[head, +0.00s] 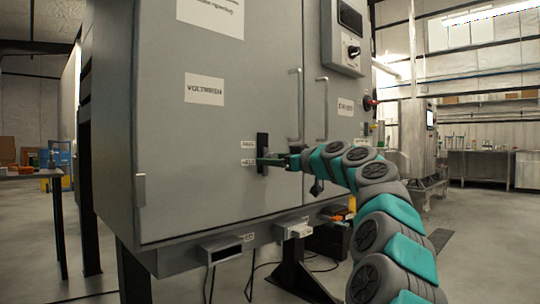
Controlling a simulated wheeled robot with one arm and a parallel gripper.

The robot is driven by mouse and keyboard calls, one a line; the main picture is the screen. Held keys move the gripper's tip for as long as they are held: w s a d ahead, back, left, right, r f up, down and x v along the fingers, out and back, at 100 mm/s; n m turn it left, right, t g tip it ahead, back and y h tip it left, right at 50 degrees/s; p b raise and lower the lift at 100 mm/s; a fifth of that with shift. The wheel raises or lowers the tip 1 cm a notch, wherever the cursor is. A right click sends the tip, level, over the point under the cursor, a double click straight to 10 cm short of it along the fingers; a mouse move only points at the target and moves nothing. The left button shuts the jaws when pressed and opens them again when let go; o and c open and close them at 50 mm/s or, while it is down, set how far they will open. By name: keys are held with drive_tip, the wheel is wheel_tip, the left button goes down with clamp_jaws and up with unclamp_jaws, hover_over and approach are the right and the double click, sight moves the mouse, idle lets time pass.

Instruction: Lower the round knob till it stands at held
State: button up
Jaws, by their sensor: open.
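A black upright slot plate (262,141) is fixed on the grey cabinet's door, left of the two door handles. Two small labels stand at its left. The upper label (248,145) is too small to read surely, and the lower label (247,161) seems to read held.
The grey cabinet (225,120) fills the left and middle. Vertical handles (298,105) stick out right of the plate. A control box (345,38) with a rotary switch is above right. Small boxes (221,250) hang under the cabinet. A table (40,173) stands far left. Open floor lies right.

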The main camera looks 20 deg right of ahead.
drive_tip(key=b+v, duration=0.4)
drive_tip(key=v, duration=0.4)
drive_tip(key=shift+s, duration=0.4)
drive_tip(key=shift+d, duration=0.15)
idle(0.3)
